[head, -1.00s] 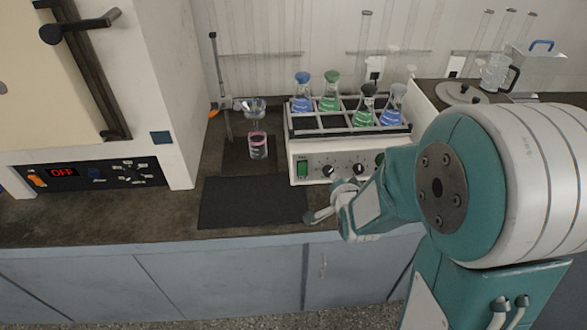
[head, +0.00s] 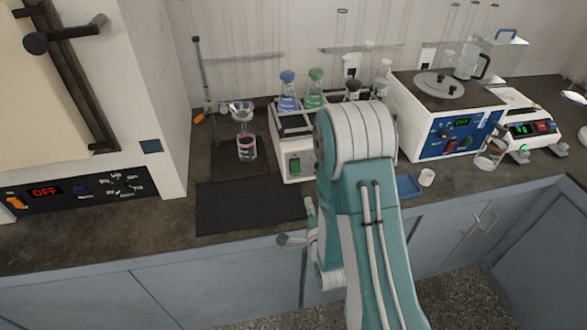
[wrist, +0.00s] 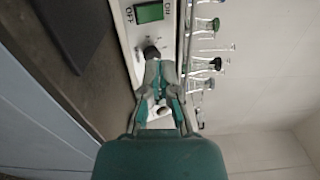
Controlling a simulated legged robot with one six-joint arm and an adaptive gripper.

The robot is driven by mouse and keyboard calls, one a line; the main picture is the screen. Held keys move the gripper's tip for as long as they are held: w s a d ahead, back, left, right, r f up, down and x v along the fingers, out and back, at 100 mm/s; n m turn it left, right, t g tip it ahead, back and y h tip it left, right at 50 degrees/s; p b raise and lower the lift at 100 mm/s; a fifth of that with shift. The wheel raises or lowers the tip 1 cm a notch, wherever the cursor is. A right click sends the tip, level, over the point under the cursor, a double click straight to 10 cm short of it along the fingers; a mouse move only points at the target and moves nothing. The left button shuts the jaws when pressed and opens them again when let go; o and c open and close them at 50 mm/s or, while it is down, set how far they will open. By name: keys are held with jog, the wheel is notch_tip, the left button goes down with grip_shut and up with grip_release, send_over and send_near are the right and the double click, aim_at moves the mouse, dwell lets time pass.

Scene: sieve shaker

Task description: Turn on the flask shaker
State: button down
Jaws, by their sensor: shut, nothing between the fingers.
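The flask shaker (head: 279,152) is a white box with a rack of stoppered flasks on top, including a blue one (head: 288,92) and a green one (head: 315,88). Its green switch (head: 295,166) is at the front left and shows in the wrist view (wrist: 149,12) between OFF and ON marks. My arm hides the right part of the shaker in the head view. My gripper (wrist: 160,66) is shut and empty, its tips close to a dark knob (wrist: 151,52) on the front panel. I cannot tell whether they touch it. The switch is beyond the tips.
A funnel stand with a beaker (head: 246,148) is left of the shaker. A black mat (head: 245,207) lies in front. A blue-fronted hot bath (head: 430,140), a balance (head: 530,128) and a small white cup (head: 427,177) are to the right. An oven (head: 80,190) is at far left.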

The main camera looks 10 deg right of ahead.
aim_at(295, 163)
jog(key=shift+d, duration=0.3)
jog(key=w, duration=1.3)
jog(key=shift+a, duration=0.2)
jog(key=shift+w+a, duration=0.2)
jog(key=shift+w, duration=0.35)
jog(key=shift+w+d+r, duration=0.1)
jog(key=shift+r, duration=0.05)
